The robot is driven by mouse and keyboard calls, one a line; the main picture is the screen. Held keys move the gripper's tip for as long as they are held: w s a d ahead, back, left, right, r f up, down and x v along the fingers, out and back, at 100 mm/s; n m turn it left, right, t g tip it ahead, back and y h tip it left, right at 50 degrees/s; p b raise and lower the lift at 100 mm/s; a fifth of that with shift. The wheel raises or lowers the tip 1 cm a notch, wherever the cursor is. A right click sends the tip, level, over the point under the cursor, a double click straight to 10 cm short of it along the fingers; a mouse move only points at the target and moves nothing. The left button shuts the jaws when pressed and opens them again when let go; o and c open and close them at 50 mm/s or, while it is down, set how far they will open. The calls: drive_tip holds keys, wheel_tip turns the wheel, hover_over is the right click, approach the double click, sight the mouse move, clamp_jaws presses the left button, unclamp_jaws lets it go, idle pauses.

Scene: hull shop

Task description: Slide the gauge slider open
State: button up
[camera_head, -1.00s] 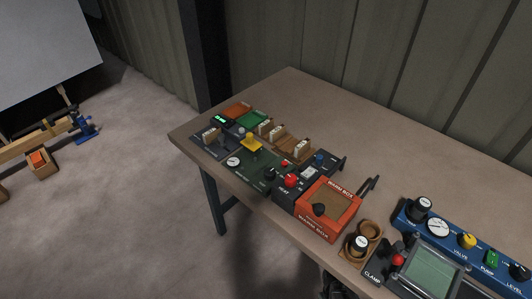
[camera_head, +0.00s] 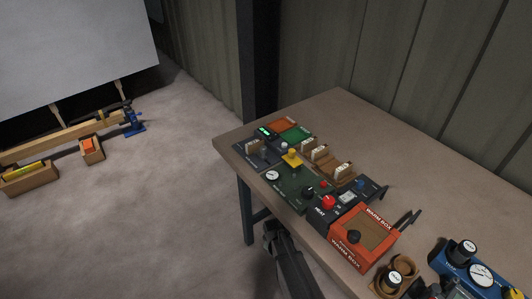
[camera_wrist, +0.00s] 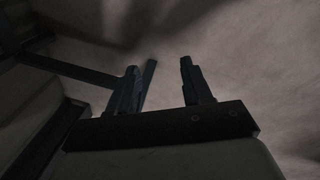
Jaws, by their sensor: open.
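A green panel (camera_head: 296,190) lies near the left end of the table, with a round white gauge (camera_head: 272,175) at its left. A yellow handle (camera_head: 291,158) stands at its far edge, and a red knob (camera_head: 328,201) is at its right. I cannot tell which part is the gauge slider. My gripper (camera_wrist: 158,70) is open and empty in the wrist view, with its two dark fingers apart over bare floor. In the head view, my dark arm shows below the table's front edge, apart from the panel.
An orange warm box (camera_head: 363,238) stands right of the panel. Several pale-labelled blocks are behind it. A blue panel (camera_head: 452,264) is at the lower right. The back of the tabletop (camera_head: 400,150) is clear. A table leg (camera_head: 245,212) stands close to my arm.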

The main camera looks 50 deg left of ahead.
drive_tip(key=s+a+r+n+y, duration=0.2)
drive_tip(key=s+a+r, duration=0.4)
drive_tip(key=a+r, duration=0.4)
drive_tip(key=s+a+r+m+g+y, duration=0.1)
drive_tip(key=s+a+r, duration=0.45)
drive_tip(key=r, duration=0.45)
drive_tip(key=s+a+r+m+g+y, duration=0.15)
drive_tip(key=s+a+r, duration=0.35)
drive_tip(key=r, duration=0.6)
wheel_tip(320, 180, up, 25)
drive_tip(key=n+g+h, duration=0.2)
drive_tip(key=n+h, duration=0.1)
drive_tip(key=n, duration=0.2)
hover_over(264, 147)
drive_tip(key=w+d, duration=0.4)
drive_tip(key=shift+y, duration=0.25)
drive_tip(key=x, duration=1.3)
drive_tip(key=shift+s+f, duration=0.2)
drive_tip(key=shift+s, duration=0.1)
clamp_jaws()
